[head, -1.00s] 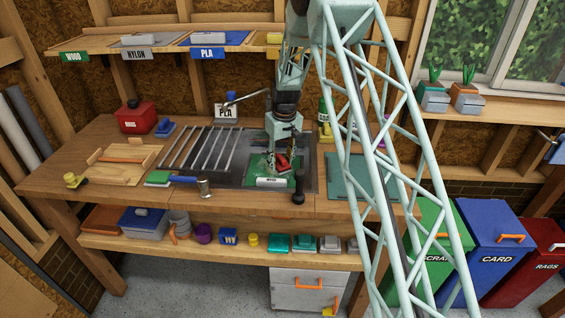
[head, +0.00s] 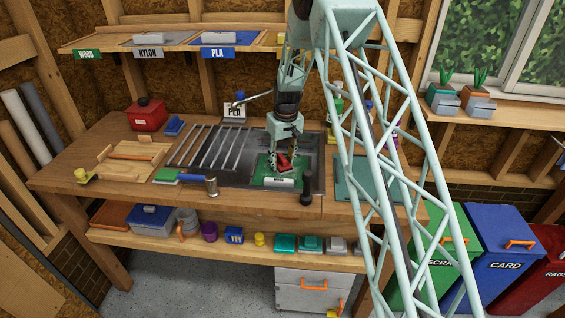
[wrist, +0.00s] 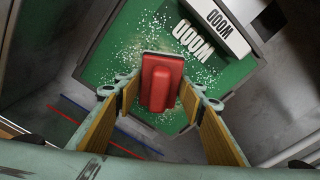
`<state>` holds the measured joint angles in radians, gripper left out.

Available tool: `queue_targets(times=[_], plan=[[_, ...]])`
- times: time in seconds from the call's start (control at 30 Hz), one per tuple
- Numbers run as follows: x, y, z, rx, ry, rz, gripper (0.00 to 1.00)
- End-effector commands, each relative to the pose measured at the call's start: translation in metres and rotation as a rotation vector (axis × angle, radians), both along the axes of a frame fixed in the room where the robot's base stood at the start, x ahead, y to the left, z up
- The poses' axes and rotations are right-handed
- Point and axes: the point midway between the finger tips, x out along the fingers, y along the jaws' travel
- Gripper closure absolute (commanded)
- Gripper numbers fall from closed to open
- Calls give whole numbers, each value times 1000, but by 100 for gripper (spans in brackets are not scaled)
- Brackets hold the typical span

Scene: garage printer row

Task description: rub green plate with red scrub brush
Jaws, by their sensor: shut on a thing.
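My gripper (head: 283,163) is shut on the red scrub brush (wrist: 161,82), which also shows in the head view (head: 285,161). The green plate (wrist: 128,42) lies flat in the dark sink-like recess of the bench; it also shows in the head view (head: 268,176). It bears the word WOOD and a white WOOD label block (wrist: 213,27). Pale specks are scattered over the plate around the brush. The brush is over the plate's near part in the wrist view; I cannot tell whether its underside touches the plate.
A dark upright knob (head: 306,188) stands right of the plate. A rack of metal bars (head: 208,146) lies to the left. A teal mat (head: 350,178) lies right.

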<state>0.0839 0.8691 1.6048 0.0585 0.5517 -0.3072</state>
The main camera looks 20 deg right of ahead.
Motion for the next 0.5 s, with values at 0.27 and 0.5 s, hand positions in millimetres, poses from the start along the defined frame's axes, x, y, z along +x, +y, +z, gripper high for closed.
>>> queue_targets(times=[0.27,0.5], plan=[[3,12,-2,0,3,1,76],[9,24,-1,1,2,0,76]])
